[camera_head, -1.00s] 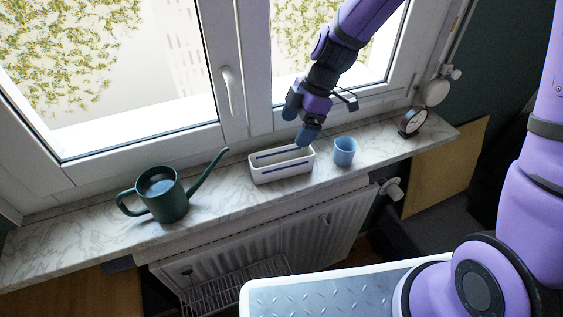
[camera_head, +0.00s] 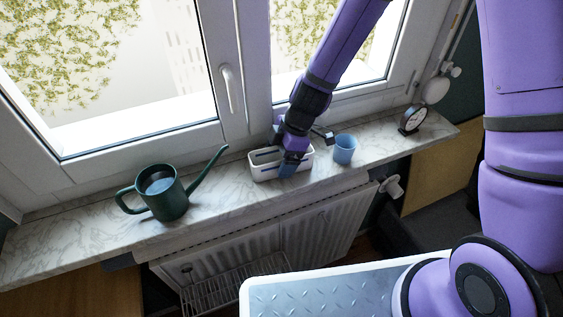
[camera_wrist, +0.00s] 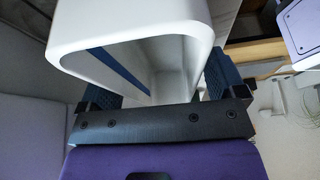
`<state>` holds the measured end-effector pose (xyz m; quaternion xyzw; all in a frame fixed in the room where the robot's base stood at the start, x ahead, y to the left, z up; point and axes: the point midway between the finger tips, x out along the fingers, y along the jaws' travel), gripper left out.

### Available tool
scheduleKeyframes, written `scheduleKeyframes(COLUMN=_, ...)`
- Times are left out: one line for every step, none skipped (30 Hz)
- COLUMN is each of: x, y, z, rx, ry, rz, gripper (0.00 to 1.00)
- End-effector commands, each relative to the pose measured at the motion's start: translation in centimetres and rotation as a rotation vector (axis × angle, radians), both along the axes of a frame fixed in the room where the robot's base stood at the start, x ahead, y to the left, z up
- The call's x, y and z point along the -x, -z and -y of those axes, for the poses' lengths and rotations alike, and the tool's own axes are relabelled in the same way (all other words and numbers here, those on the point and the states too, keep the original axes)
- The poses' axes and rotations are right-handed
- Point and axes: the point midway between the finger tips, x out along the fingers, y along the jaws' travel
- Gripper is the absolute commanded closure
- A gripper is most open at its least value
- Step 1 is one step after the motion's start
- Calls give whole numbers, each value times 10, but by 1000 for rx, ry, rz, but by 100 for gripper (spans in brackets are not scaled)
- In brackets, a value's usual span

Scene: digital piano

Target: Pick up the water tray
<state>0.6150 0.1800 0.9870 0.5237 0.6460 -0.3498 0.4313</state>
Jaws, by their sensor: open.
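The water tray (camera_head: 266,167) is a white rectangular box with rounded corners and a blue stripe, standing on the marble windowsill. My gripper (camera_head: 284,160) is down at the right part of the tray, and its fingers cover some of it. In the wrist view the tray (camera_wrist: 180,28) fills the upper middle, and my open gripper (camera_wrist: 160,84) has one blue finger on each side of the tray's near end. I cannot tell whether the fingers touch its walls. The tray looks empty in the part that shows.
A black clock (camera_head: 412,119) is at the right end of the windowsill (camera_head: 225,205). The window is behind.

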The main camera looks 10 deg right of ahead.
Motion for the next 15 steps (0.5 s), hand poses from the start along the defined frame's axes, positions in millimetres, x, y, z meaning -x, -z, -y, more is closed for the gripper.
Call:
scheduleKeyframes(x=1, y=4, z=-2, rx=0, ry=-2, rz=-1, gripper=11)
scheduleKeyframes(x=1, y=5, z=-2, rx=0, ry=-2, rz=-1, gripper=11)
scheduleKeyframes(x=1, y=6, z=-2, rx=0, ry=-1, rz=-1, gripper=11)
scheduleKeyframes(x=1, y=6, z=-3, rx=0, ry=-1, rz=0, gripper=11)
scheduleKeyframes(x=1, y=6, z=-3, rx=0, ry=-1, rz=0, gripper=11)
scheduleKeyframes(x=1, y=6, z=-3, rx=0, ry=-1, rz=1, gripper=11)
scheduleKeyframes(x=1, y=6, z=-3, rx=0, ry=-1, rz=1, gripper=11)
scheduleKeyframes(x=1, y=6, z=-3, rx=0, ry=-1, rz=1, gripper=11)
scheduleKeyframes(x=1, y=6, z=-3, rx=0, ry=-1, rz=0, gripper=11)
scheduleKeyframes(x=1, y=6, z=-3, rx=0, ry=-1, rz=0, gripper=11)
scheduleKeyframes(x=1, y=6, z=-3, rx=0, ry=-1, rz=0, gripper=18)
scheduleKeyframes(x=1, y=6, z=-3, rx=0, ry=-1, rz=0, gripper=27)
scheduleKeyframes(x=1, y=6, z=-3, rx=0, ry=-1, rz=0, gripper=34)
scheduleKeyframes(x=1, y=6, z=-3, rx=0, ry=-1, rz=0, gripper=40)
scheduleKeyframes(x=1, y=6, z=-3, rx=0, ry=-1, rz=0, gripper=50)
